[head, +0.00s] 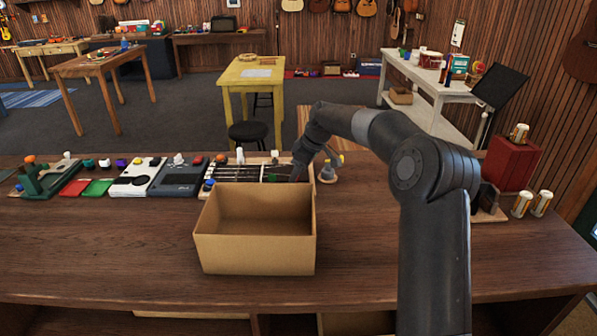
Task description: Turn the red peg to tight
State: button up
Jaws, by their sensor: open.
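My gripper (294,178) points down at the board's right end, apart from the red knob. It is open; its fingers are small and dark here. Any marking for tight is too small to read.
An open, empty cardboard box (256,255) stands in front of the board and hides its front edge. Dark and white devices (178,177) lie to the left. A small stand with a yellow top (328,170) is right of my gripper. The bench front (110,250) is clear at left.

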jog(key=v, duration=1)
jog(key=shift+r, duration=0.3)
jog(key=shift+s+d, duration=0.15)
